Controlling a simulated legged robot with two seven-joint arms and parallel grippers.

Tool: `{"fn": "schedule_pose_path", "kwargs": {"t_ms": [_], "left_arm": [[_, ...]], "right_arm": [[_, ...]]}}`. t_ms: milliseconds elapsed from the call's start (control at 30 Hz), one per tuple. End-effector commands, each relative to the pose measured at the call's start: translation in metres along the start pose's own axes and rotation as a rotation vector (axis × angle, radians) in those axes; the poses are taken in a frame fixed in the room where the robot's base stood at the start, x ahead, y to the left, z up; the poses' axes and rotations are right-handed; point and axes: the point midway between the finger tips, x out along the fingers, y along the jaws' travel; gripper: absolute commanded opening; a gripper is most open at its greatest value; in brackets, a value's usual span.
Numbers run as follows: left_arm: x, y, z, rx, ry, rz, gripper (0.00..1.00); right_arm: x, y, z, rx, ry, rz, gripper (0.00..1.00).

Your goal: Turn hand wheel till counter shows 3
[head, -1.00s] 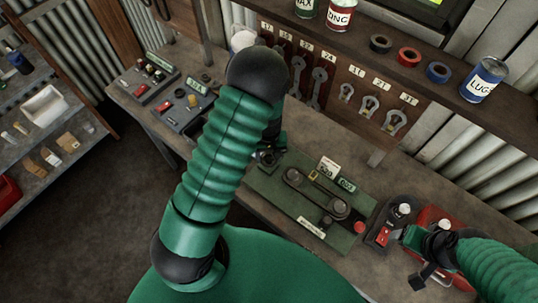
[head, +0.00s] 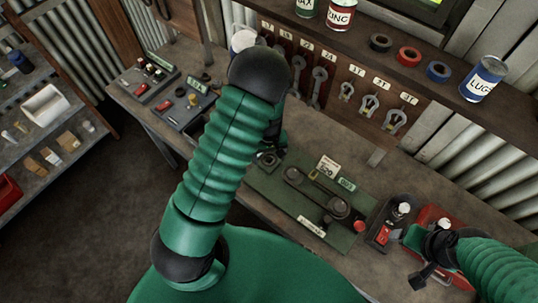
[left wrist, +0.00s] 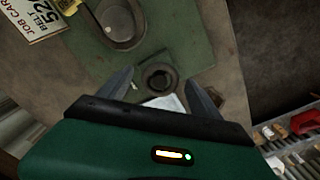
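A green board (head: 265,190) on the bench carries a belt drive with two round pulleys, a larger one (head: 338,208) on the right. A job card (head: 327,167) and a small green label or counter (head: 347,184) stand behind it; I cannot read a count. A dark round part (left wrist: 158,78), possibly the hand wheel, sits at the board's left end, also in the head view (head: 267,159). My left gripper (left wrist: 159,80) is open above it, with the part showing between the fingers; my arm mostly hides this gripper in the head view. My right gripper (head: 428,262) is near the red box; its opening is unclear.
Trays (head: 187,115) lie at the back left. Spanners and shackles hang on the back panel, below a shelf with cans (head: 484,80) and tape rolls.

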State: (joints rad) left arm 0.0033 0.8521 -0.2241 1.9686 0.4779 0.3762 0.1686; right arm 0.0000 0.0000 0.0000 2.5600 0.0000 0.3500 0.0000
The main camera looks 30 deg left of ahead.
Motion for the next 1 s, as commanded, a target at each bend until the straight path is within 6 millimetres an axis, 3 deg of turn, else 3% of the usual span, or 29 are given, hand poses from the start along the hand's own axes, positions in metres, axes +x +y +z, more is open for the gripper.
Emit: {"fn": "schedule_pose_path", "kwargs": {"t_ms": [233,367,800,1000], "left_arm": [[-0.002,0.001,-0.002,0.0,0.004,0.001,0.74],[-0.015,0.002,-0.003,0.002,0.007,0.003,0.74],[-0.135,0.002,-0.002,0.002,0.007,0.005,0.74],[-0.164,0.002,-0.001,0.0,0.003,0.001,0.74]], "right_arm": [[0.0,0.0,0.0,0.0,0.0,0.0,0.74],[0.003,0.0,0.001,0.0,0.0,0.0,0.74],[0.019,0.0,0.004,0.0,0.0,0.0,0.74],[0.021,0.0,0.005,0.0,0.0,0.0,0.74]]}}
